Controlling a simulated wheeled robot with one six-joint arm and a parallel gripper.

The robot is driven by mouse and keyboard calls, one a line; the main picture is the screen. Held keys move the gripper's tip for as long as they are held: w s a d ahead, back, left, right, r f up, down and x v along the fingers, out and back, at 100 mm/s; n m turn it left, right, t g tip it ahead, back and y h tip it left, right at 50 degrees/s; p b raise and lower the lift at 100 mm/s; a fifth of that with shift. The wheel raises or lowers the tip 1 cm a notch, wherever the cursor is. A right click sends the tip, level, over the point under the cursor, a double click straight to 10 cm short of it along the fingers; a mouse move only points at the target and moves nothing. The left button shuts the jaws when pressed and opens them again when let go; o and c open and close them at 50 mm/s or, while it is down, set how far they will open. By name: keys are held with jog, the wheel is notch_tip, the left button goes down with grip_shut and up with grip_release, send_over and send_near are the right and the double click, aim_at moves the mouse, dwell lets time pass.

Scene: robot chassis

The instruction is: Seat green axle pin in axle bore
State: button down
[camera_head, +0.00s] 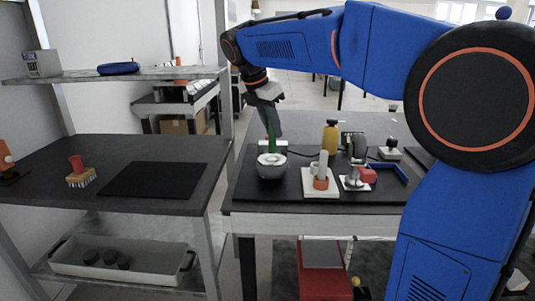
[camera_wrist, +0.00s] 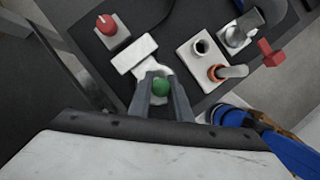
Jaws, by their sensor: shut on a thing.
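My gripper (camera_head: 270,128) points down and is shut on the green axle pin (camera_head: 271,143). In the wrist view the pin (camera_wrist: 161,87) shows as a round green end between the two grey fingers (camera_wrist: 160,98). In the head view the pin is upright over a round grey part with a pale top (camera_head: 271,172). Its lower end is at or just above that top; I cannot tell whether it has entered. In the wrist view a pale rounded piece (camera_wrist: 151,67) shows just beyond the pin, partly hidden by pin and fingers. The axle bore itself is not clearly visible.
On the black mat, a white block (camera_head: 312,188) with grey posts and an orange ring (camera_head: 320,184) stands right of the round part. A yellow bottle (camera_head: 330,138), a red block (camera_head: 367,175) and a blue frame (camera_head: 400,174) are farther right. The left table has a brush (camera_head: 80,174).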

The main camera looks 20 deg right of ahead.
aim_at(272, 153)
jog(key=shift+f, duration=3.15)
jog(key=c, duration=1.6)
grip_release()
jog(key=shift+f, duration=0.1)
jog(key=v, duration=1.2)
jog(key=s+d+f+m+t+y, duration=0.1)
jog(key=s+d+f+m, duration=0.2)
jog(key=s+f+m, duration=0.4)
jog(key=s+d+f+m+t+y, duration=0.1)
jog(key=s+d+f+m, duration=0.3)
jog(key=s+f+m, duration=0.4)
jog(key=s+d+f+m+y, duration=0.2)
jog(key=s+f+m, duration=0.6)
jog(key=s, duration=0.8)
jog(key=shift+s+d+f+t, duration=0.25)
jog(key=shift+d+f+t, duration=0.15)
jog(key=shift+d+f, duration=0.65)
